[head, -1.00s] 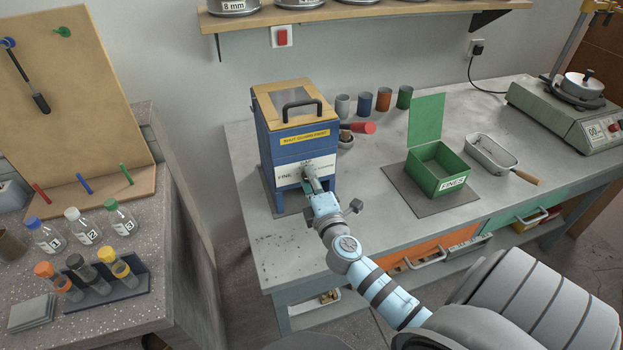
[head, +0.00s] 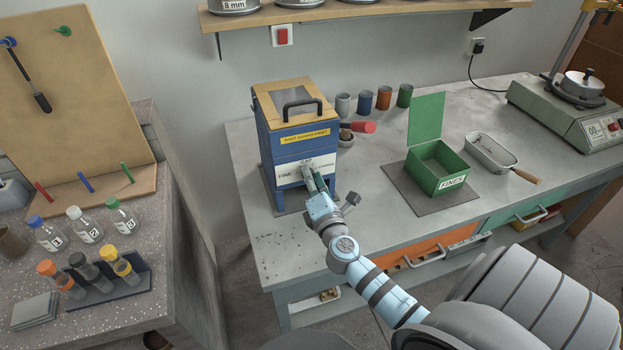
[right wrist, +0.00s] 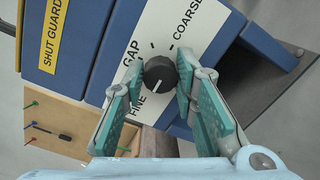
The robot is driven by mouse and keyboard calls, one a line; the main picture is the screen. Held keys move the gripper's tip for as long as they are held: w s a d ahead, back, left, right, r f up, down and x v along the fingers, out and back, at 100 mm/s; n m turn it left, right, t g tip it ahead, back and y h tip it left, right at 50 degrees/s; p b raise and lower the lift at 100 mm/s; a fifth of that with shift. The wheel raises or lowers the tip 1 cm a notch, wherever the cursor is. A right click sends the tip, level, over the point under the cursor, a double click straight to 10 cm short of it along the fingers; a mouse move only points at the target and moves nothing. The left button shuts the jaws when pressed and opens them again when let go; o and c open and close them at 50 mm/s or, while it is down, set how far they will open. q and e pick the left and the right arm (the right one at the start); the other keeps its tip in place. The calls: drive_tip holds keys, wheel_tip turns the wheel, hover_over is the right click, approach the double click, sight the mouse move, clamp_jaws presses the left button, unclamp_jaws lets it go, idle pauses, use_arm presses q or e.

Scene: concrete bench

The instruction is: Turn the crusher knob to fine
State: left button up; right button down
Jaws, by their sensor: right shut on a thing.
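The crusher (head: 292,140) is a blue box with a tan top and black handle on the bench. Its white GAP panel (head: 292,172) reads FINE on the left and COARSE on the right. In the right wrist view the black knob (right wrist: 160,73) has a white pointer line. The line points down and slightly left, toward the FINE side and away from COARSE. My right gripper (head: 308,178) is at the panel, its teal fingers shut on the knob's sides. The gripper hides the knob in the head view. My left gripper is not in view.
A red-handled tool (head: 360,127) and several cups stand right of the crusher. A green open box (head: 437,167) labelled FINES, a metal scoop (head: 492,152) and a scale (head: 565,115) lie farther right. Bottles and a pegboard stand on the left counter.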

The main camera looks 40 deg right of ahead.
drive_tip(key=shift+f, duration=0.1)
drive_tip(key=c, duration=1.3)
unclamp_jaws()
drive_tip(key=v, duration=1.2)
